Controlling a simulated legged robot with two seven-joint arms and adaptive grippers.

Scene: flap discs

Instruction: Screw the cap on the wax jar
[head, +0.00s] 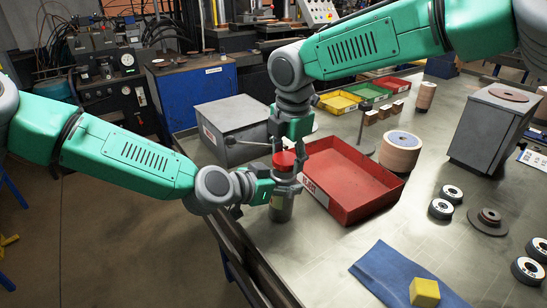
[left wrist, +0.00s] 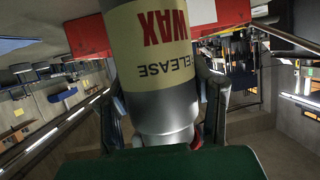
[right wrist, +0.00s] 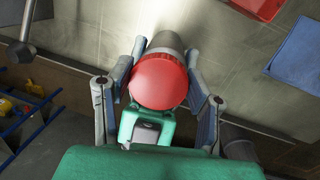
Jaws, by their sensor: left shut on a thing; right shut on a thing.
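The wax jar (head: 281,207) is a grey metal can standing upright near the table's front left edge. Its cream label reading "RELEASE WAX" shows upside down on the jar in the left wrist view (left wrist: 150,60). My left gripper (head: 282,186) is shut around the jar's upper part from the side. The red cap (head: 284,161) is at the jar's top, and it faces the camera in the right wrist view (right wrist: 158,82). My right gripper (head: 289,157) points down from above and is shut on the cap. The joint between cap and jar is hidden, so I cannot tell how far the cap sits.
A red tray (head: 350,190) stands close right of the jar. A grey metal box (head: 232,128) is behind it. A blue cloth (head: 385,275) with a yellow block (head: 424,292) lies at the front. The table between cloth and tray is clear.

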